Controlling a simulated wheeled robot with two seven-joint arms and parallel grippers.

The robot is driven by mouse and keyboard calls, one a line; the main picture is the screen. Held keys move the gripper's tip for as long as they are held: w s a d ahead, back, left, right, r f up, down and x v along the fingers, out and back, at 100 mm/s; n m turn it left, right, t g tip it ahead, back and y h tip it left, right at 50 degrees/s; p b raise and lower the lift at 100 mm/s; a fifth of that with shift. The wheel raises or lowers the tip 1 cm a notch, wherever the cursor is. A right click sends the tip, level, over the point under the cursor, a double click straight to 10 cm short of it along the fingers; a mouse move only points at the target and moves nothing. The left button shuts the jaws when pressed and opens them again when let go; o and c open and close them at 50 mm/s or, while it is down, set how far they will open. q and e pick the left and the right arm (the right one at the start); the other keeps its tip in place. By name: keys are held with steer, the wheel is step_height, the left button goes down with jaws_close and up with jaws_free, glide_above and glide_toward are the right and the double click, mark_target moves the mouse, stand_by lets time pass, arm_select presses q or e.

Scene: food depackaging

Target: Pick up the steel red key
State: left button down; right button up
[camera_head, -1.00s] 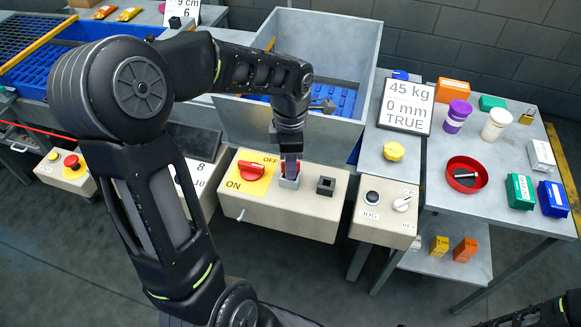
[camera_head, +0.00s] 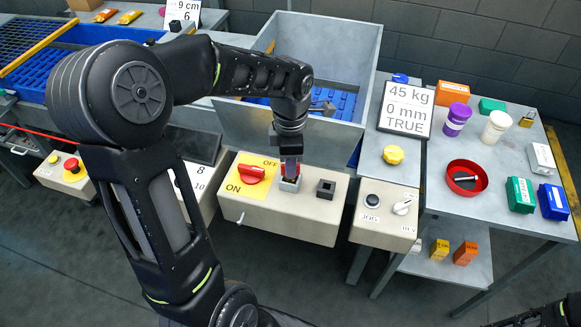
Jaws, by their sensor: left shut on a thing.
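The steel red key (camera_head: 283,170) shows as a small patch of red at the grey square socket (camera_head: 290,185) on the beige control box (camera_head: 283,214). My left gripper (camera_head: 291,171) points down over this socket and is shut on the key. The fingers hide most of the key, and I cannot tell whether its lower end is still inside the socket. My right gripper is not in view; only dark arm parts show at the lower right edge.
A red rotary switch (camera_head: 251,174) on a yellow ON/OFF plate is left of the key. A black square socket (camera_head: 326,187) is to its right. A grey metal bin (camera_head: 325,40) stands behind. The right table holds a red dish (camera_head: 484,184) and several boxes.

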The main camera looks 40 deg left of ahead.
arm_select(q)
step_height(320, 180, up, 10)
steer(key=shift+f+b, duration=0.15)
steer(key=shift+b, duration=0.5)
